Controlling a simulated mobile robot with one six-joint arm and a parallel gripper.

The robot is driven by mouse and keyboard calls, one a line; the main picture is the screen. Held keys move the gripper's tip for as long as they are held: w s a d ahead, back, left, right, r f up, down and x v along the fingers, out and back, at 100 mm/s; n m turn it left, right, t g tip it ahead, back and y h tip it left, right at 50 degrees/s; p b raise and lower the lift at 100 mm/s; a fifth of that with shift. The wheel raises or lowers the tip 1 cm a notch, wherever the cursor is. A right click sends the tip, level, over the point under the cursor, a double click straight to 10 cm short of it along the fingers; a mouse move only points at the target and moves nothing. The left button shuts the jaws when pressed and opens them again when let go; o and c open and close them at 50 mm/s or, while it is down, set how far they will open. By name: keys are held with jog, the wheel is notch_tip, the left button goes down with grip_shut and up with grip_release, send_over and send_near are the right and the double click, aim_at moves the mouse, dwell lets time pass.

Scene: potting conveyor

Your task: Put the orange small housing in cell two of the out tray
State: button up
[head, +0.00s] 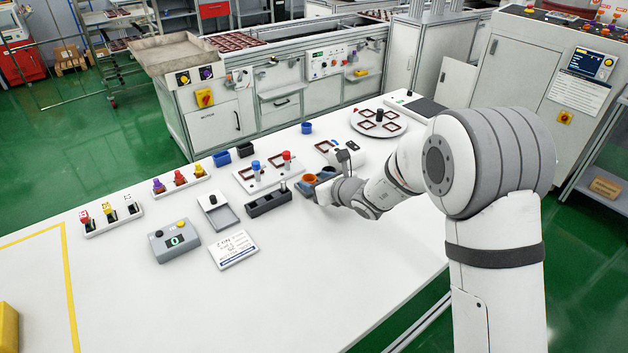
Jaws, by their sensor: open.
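The orange small housing (309,177) is a small round orange piece at the centre of the table. It sits in the left part of a blue-grey holder, beside a blue round piece (331,171). My gripper (319,189) is low at the near side of this holder, close to the orange housing, and open. Its fingers are small and partly hidden, so I cannot tell whether they touch anything. A dark tray with cells (268,204) lies just left of it. I cannot read any label that marks the out tray or cell two.
A white plate with red and blue knobs (257,182) stands behind the dark tray. Blue (222,159) and black (245,150) boxes, a round turntable (391,128) and a grey button box (175,241) are also on the table.

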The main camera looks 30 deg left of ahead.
jog(key=v, duration=1)
jog(key=shift+s, duration=0.1)
jog(key=shift+d+r, duration=0.1)
jog(key=shift+d, duration=0.05)
jog(key=s+d+r+n+g+h, duration=0.2)
jog(key=s+d+r+n+g, duration=0.25)
jog(key=s+d+n, duration=0.6)
jog(key=s+d+n+h, duration=0.3)
jog(key=d+n, duration=0.1)
jog(key=d, duration=0.5)
jog(key=s+d+n+h, duration=0.3)
jog(key=s+d+n, duration=0.1)
jog(key=d, duration=0.5)
jog(key=s+d+n+h, duration=0.3)
jog(key=d+n+h, duration=0.1)
jog(key=d, duration=0.5)
jog(key=shift+s+n+t, duration=0.35)
jog(key=shift+n+t, duration=0.1)
jog(key=p+v, duration=0.2)
jog(key=v, duration=0.1)
jog(key=p+v, duration=0.1)
jog(key=p, duration=0.1)
jog(key=shift+w+r, duration=0.3)
jog(key=shift+r, duration=0.1)
